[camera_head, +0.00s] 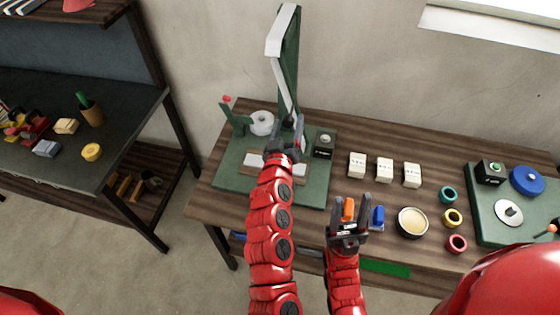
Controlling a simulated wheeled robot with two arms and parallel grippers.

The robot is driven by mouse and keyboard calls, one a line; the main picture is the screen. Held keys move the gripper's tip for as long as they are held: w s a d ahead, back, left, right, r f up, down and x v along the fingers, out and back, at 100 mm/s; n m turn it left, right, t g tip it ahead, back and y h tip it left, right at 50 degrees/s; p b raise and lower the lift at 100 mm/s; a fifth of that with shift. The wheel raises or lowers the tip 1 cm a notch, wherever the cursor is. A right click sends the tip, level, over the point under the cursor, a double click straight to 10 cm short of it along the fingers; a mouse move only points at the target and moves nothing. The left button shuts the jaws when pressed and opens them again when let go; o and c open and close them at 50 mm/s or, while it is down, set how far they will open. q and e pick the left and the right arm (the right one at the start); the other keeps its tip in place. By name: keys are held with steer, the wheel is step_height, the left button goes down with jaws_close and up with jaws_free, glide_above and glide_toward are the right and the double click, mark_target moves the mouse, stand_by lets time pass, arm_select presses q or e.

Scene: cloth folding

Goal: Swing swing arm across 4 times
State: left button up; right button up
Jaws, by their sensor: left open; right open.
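A green stand with a tall swing arm (289,58) rises from a green base board (315,187) at the back left of the wooden table. The arm has a pale grey-white face and bends at the top. My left gripper (288,128) is open at the foot of the swing arm, over the board. It hides the arm's lower end, so I cannot tell whether they touch. My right gripper (348,208) is open at the front of the table, with an orange piece (348,208) showing between its fingers. I cannot tell whether the piece touches them.
A blue block (377,216), several white blocks (385,169), a round dish (413,222) and coloured rings (453,218) lie right of my grippers. A second green board (485,220) is at the far right. A dark side table (70,160) stands left.

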arm_select(q)
steer(key=v, duration=1.3)
steer(key=shift+s, duration=0.2)
steer(key=shift+f, duration=0.1)
